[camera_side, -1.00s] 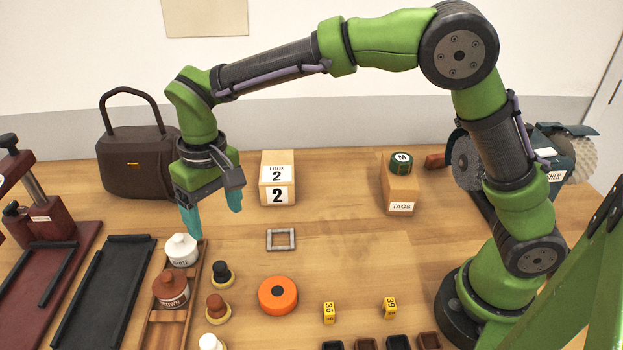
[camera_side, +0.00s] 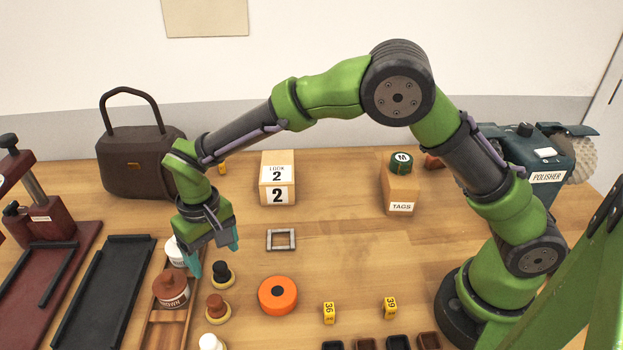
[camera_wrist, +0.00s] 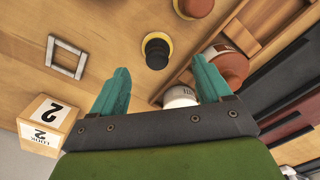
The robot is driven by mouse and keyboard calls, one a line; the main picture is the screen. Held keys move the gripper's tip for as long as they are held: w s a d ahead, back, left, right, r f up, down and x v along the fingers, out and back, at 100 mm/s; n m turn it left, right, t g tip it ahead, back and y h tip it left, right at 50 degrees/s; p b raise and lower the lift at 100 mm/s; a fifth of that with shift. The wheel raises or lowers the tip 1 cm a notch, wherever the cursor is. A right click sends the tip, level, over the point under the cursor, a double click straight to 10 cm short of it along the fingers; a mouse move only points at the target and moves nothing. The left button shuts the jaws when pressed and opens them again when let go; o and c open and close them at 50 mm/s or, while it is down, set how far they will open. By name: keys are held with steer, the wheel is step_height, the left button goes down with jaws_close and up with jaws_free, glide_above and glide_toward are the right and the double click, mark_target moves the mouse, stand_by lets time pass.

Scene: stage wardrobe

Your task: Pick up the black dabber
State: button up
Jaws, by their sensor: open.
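The black dabber (camera_side: 221,272) stands upright on the table, a black knob on a yellowish round base, just right of the wooden rack. In the wrist view the black dabber (camera_wrist: 156,50) lies ahead of the fingertips, roughly between their lines. My gripper (camera_side: 214,258) is open and empty, its teal fingers pointing down beside and slightly behind the dabber, apart from it as far as I can tell. In the wrist view my gripper (camera_wrist: 160,76) shows both fingers spread wide. The white bottle (camera_side: 177,252) is partly hidden behind my gripper.
The rack (camera_side: 160,329) holds the white bottle and a brown bottle (camera_side: 171,288). A brown dabber (camera_side: 217,306) and a white dabber (camera_side: 211,342) stand nearer the front. An orange disc (camera_side: 278,295) and a grey frame (camera_side: 281,239) lie to the right.

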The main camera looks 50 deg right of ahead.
mark_target(219, 266)
steer(key=f, duration=0.5)
steer(key=shift+s+d+f, duration=0.1)
steer(key=shift+s+d, duration=0.05)
steer(key=shift+s, duration=0.05)
steer(key=c, duration=1.1)
